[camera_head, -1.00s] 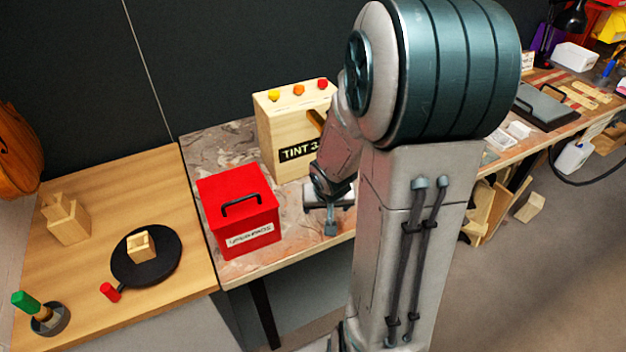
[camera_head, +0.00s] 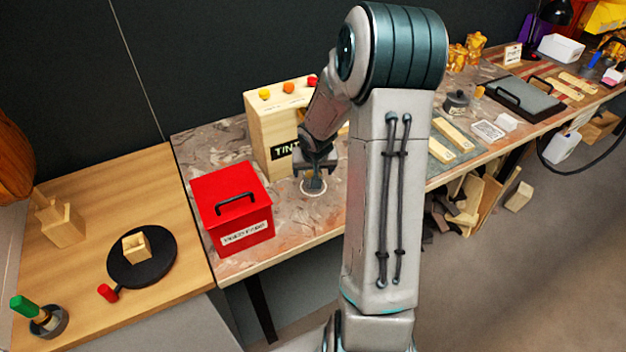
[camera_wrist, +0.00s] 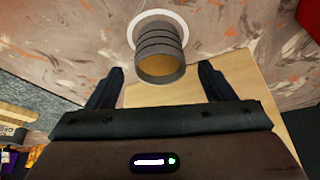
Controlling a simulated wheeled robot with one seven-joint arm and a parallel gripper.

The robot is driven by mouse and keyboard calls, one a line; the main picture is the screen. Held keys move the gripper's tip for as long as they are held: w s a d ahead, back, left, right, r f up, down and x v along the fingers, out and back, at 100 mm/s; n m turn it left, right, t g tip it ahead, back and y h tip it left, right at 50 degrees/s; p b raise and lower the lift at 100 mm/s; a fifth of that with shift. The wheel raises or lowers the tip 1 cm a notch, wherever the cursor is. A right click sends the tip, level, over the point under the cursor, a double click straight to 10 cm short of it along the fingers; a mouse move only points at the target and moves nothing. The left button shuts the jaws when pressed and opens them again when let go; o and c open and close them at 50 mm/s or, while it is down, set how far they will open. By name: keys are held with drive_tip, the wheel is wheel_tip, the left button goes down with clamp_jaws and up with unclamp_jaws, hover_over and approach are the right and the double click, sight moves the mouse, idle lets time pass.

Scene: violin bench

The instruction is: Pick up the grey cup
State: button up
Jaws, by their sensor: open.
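The grey cup (camera_wrist: 160,48) is a ribbed round vessel with a tan inside. In the wrist view it stands on a white ring (camera_wrist: 181,20) on the mottled bench top, just beyond the fingertips and between their lines. My gripper (camera_wrist: 160,78) is open and empty, with one dark finger to each side of the cup's near rim. In the head view my gripper (camera_head: 315,172) is low over the white ring (camera_head: 314,193), in front of the wooden TINT box. There I cannot clearly separate the cup from the gripper.
The wooden TINT box (camera_head: 262,125) with coloured knobs stands close behind my gripper. A red lidded box (camera_head: 215,190) stands to its left. My arm hides part of the bench. The bench (camera_head: 290,235) has some clear room at its front edge.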

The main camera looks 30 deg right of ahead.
drive_tip(key=x, duration=0.4)
drive_tip(key=shift+f+b, duration=0.25)
drive_tip(key=shift+b, duration=0.1)
drive_tip(key=c, duration=1.2)
drive_tip(key=shift+w+r, duration=0.1)
drive_tip(key=shift+r, duration=0.1)
